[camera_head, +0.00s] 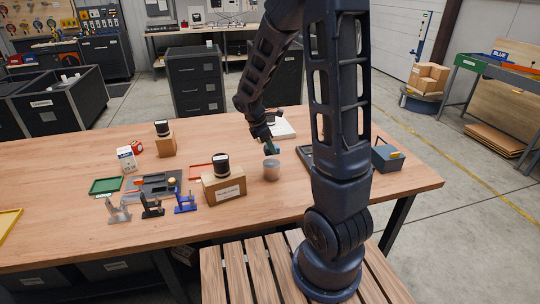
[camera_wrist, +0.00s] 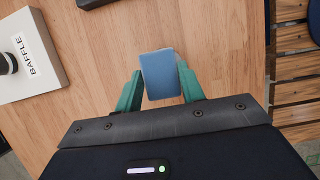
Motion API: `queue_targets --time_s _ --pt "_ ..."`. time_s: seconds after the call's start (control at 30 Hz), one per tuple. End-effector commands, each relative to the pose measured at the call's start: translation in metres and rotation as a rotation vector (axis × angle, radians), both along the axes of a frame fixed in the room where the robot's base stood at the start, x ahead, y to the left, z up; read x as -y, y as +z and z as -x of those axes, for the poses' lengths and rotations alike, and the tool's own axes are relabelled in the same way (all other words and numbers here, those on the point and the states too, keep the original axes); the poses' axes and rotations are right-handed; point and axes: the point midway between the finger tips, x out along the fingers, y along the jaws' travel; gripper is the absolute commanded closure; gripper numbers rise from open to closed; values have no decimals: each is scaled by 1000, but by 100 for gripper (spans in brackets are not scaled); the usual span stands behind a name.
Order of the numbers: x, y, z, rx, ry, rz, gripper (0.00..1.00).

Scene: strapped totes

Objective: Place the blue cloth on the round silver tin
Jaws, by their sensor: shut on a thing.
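The round silver tin (camera_head: 271,171) stands upright on the wooden table, right of a cardboard box, in the head view. My gripper (camera_head: 271,149) is just above or behind the tin's rim in that view; I cannot tell which. In the wrist view my gripper (camera_wrist: 160,82) has its two teal fingers shut on the blue cloth (camera_wrist: 160,70), a small flat rectangle between them. The cloth is too small to make out clearly in the head view.
A cardboard box (camera_head: 224,190) with a black-lidded jar (camera_head: 221,166) stands left of the tin. A white box (camera_wrist: 30,55) lies left in the wrist view. A dark grey-blue box (camera_head: 388,160) is at the right. Small blue, black and grey stands are at the front left.

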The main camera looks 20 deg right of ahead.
Motion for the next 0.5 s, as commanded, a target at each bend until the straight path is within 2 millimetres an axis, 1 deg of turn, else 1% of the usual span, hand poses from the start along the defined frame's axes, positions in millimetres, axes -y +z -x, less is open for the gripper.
queue_targets --time_s 0.03,0.27,0.5 --pt "0 -5 0 -1 1 0 83" --pt "0 -17 0 -1 0 0 83" --pt "0 -45 0 -3 1 0 83"
